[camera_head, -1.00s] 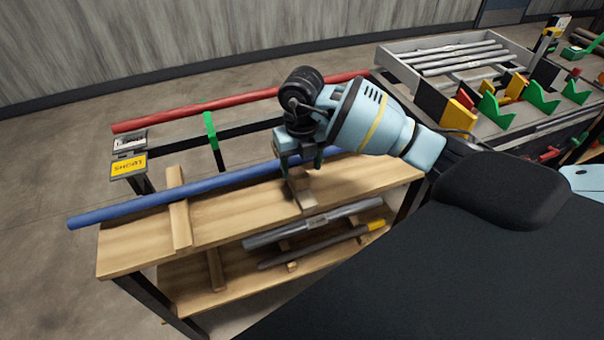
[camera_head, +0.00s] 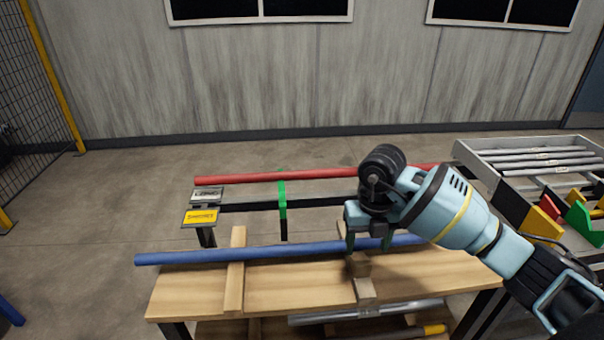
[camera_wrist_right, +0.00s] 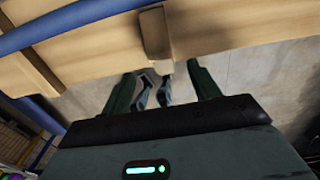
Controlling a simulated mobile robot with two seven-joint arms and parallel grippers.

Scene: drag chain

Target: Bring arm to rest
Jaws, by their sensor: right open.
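My right arm comes in from the right in the head view. Its gripper (camera_head: 370,241) hangs over the wooden bench (camera_head: 300,290), by the blue bar (camera_head: 190,257) and a small wooden block. In the right wrist view the gripper fingers (camera_wrist_right: 165,85) are apart with nothing held between them. The blue bar (camera_wrist_right: 80,15) lies beyond the fingertips there, along the top left. In the head view the bar rests across a wooden cross-piece (camera_head: 235,265). My left gripper is not in view.
A red bar (camera_head: 270,177) lies on a rack behind, with a green clamp (camera_head: 282,200) and two label plates (camera_head: 200,217). A grey tray of bars (camera_head: 530,150) stands at right. Metal tubes (camera_head: 350,313) lie below the bench top. Open floor is at left.

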